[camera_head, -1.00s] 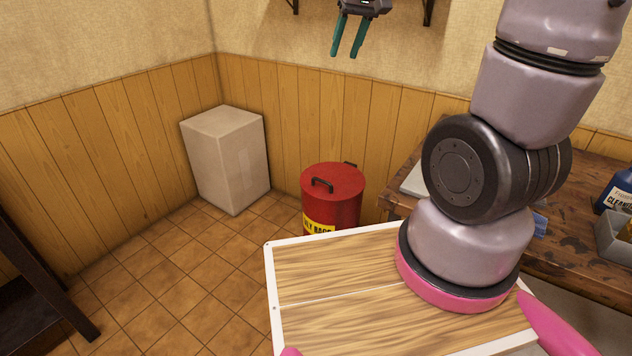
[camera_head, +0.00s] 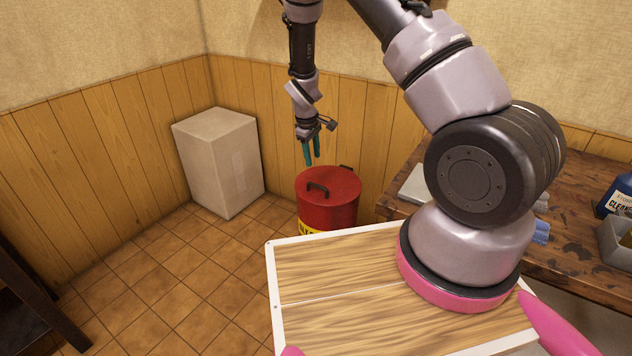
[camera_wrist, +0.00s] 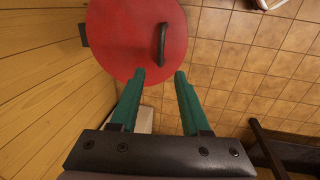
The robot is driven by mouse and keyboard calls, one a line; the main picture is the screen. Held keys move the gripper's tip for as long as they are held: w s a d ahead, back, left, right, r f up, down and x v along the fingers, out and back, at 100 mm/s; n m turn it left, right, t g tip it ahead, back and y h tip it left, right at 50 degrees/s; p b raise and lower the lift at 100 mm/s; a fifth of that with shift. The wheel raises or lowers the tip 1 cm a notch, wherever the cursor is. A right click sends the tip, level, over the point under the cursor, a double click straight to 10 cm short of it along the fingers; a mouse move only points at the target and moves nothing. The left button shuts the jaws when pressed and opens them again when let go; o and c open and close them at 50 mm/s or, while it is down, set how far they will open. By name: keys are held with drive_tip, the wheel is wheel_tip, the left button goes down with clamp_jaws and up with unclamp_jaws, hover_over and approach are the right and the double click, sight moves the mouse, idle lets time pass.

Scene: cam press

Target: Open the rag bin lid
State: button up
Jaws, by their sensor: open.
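The red rag bin (camera_head: 327,214) stands on the tiled floor by the wood-panelled wall, partly hidden behind my wooden top. Its round red lid (camera_head: 335,183) is shut and has a black handle (camera_head: 317,188) on top. My gripper (camera_head: 312,162) hangs above the lid with its green fingers pointing down, apart from it. In the wrist view, the lid (camera_wrist: 115,35) fills the upper left, and the handle (camera_wrist: 162,45) lies just beyond the fingertips of my gripper (camera_wrist: 160,76). The fingers are spread with nothing between them.
A pale box (camera_head: 219,162) stands in the corner left of the bin. A worn wooden bench (camera_head: 570,215) with a blue bottle (camera_head: 614,195) and a grey tray (camera_head: 618,243) is at the right. A dark shelf (camera_head: 35,290) is at the left. The tiled floor between is clear.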

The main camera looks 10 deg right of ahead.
sight(316, 185)
drive_tip(key=f, duration=0.4)
drive_tip(key=w+d+f, duration=0.1)
drive_tip(key=f, duration=0.6)
drive_tip(key=shift+w+d+f, duration=0.25)
drive_tip(key=shift+f, duration=0.05)
clamp_jaws()
idle(0.9)
